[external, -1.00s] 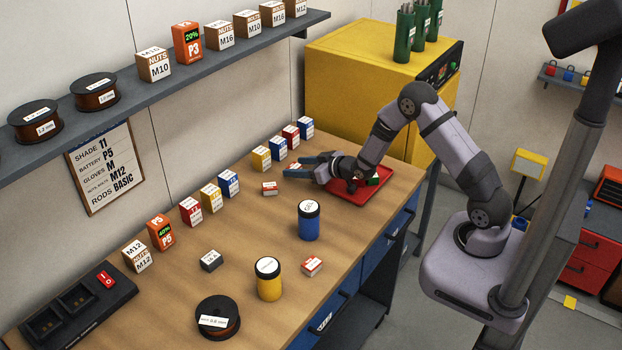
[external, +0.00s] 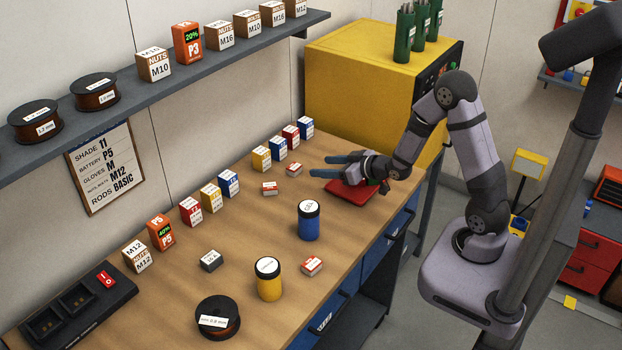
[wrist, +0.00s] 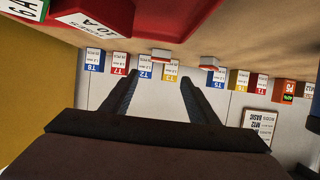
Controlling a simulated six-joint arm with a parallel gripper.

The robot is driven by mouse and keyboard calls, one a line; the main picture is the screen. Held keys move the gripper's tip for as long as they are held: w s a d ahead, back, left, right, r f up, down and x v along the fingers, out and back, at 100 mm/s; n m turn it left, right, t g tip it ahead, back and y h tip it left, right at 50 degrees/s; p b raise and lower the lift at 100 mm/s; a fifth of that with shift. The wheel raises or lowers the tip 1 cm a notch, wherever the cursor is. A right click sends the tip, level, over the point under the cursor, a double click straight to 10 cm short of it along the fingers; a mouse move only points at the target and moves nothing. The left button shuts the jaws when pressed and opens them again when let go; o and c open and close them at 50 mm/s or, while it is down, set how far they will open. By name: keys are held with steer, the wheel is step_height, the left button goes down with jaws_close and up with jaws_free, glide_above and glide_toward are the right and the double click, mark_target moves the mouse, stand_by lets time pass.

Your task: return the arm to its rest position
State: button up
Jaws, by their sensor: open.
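My gripper (external: 327,167) is above the far right part of the workbench, just left of and above the red tray (external: 352,192). Its two blue-grey fingers point left and stand apart with nothing between them. In the wrist view the open fingers (wrist: 152,92) reach toward the wall and the row of small boxes. My arm is bent over from its base at the right.
On the workbench (external: 190,290) stand a blue canister (external: 308,220), a yellow canister (external: 268,279), a dark spool (external: 218,318) and several small boxes along the wall. A yellow cabinet (external: 350,80) with green cylinders rises behind my arm. A shelf (external: 130,105) runs along the wall.

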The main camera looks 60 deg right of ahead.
steer(key=shift+s+r, duration=0.15)
steer(key=shift+s, duration=0.15)
stand_by(0.4)
steer(key=shift+s+a+g+p, duration=0.35)
steer(key=shift+a+g+p, duration=0.05)
steer(key=shift+g+p, duration=0.1)
steer(key=s+a+g+p, duration=0.1)
steer(key=s+g, duration=0.1)
steer(key=s, duration=0.2)
steer(key=s+a+m+g+p, duration=0.1)
steer(key=s+a+g+p, duration=0.1)
steer(key=s, duration=0.2)
steer(key=s+a+f+m+g+p, duration=0.1)
steer(key=s+g, duration=0.2)
steer(key=s, duration=0.1)
steer(key=shift+a, duration=0.4)
steer(key=s, duration=0.1)
steer(key=s+f+g+b, duration=0.1)
steer(key=s, duration=0.1)
steer(key=s+f+g+b, duration=0.1)
steer(key=s, duration=0.1)
steer(key=shift+s+f+n, duration=0.2)
steer(key=shift+s+n, duration=0.05)
steer(key=shift+n, duration=0.05)
steer(key=s+a+n+g+b, duration=0.1)
steer(key=s+g+b, duration=0.2)
steer(key=s, duration=0.6)
steer(key=shift+a+f+g, duration=0.2)
steer(key=shift+f+g, duration=0.1)
steer(key=shift+f, duration=0.05)
